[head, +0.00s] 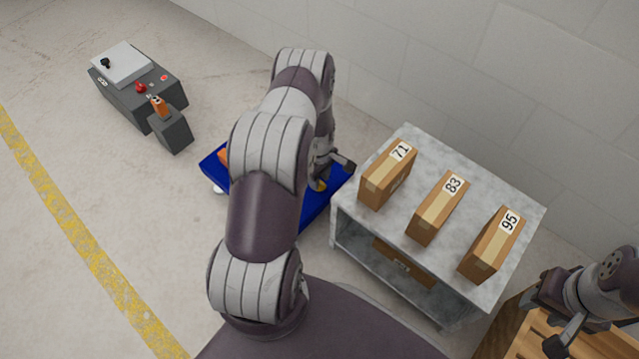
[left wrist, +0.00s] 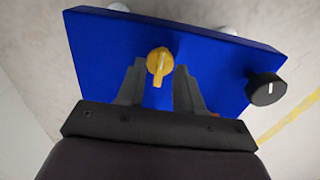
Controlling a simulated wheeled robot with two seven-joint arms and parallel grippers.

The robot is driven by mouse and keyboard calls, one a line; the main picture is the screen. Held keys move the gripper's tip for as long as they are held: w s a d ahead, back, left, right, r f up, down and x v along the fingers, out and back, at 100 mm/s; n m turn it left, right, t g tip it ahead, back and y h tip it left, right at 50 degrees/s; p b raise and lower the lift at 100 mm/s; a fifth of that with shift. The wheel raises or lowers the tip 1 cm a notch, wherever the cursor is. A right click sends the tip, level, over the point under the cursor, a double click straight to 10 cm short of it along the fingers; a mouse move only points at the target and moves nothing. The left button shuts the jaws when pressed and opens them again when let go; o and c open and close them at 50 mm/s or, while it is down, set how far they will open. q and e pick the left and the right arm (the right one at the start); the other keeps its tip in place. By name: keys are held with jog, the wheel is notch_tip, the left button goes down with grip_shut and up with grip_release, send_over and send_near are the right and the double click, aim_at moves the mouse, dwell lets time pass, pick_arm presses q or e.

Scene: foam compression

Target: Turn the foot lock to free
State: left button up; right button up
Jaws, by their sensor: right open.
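A blue platform (head: 322,207) on small wheels stands on the floor, partly hidden behind my left arm. It fills much of the left wrist view (left wrist: 105,50). A yellow turn handle (left wrist: 158,59), which looks like the foot lock, sits on its blue face, its narrow end pointing toward my palm. It also shows small in the head view (head: 318,186). My left gripper (left wrist: 159,72) is open, with one finger on each side of the handle and visible gaps. Whether the fingertips reach its depth is unclear. My right gripper (head: 548,322) is open and empty at the lower right.
A black knob with a white mark (left wrist: 267,89) is at the platform's right edge. A grey stone-topped table (head: 415,150) carries boxes 71, 83 and 95 close beside the platform. A dark control box (head: 140,95) stands at upper left. A wooden crate (head: 515,335) is below my right gripper.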

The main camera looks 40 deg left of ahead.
pick_arm(q)
jog(key=shift+f, duration=0.25)
grip_shut()
jog(key=shift+r+n+p, duration=0.2)
jog(key=shift+n+p, duration=1)
jog(key=shift+n, duration=0.3)
jog(key=n+p, duration=0.2)
jog(key=n, duration=0.1)
jog(key=shift+n, duration=0.4)
jog(key=n+p, duration=0.1)
jog(key=n, duration=0.4)
jog(key=shift+f+p, duration=0.1)
jog(key=shift+p, duration=0.2)
jog(key=n+p, duration=0.1)
jog(key=n, duration=0.5)
jog(key=shift+f, duration=0.1)
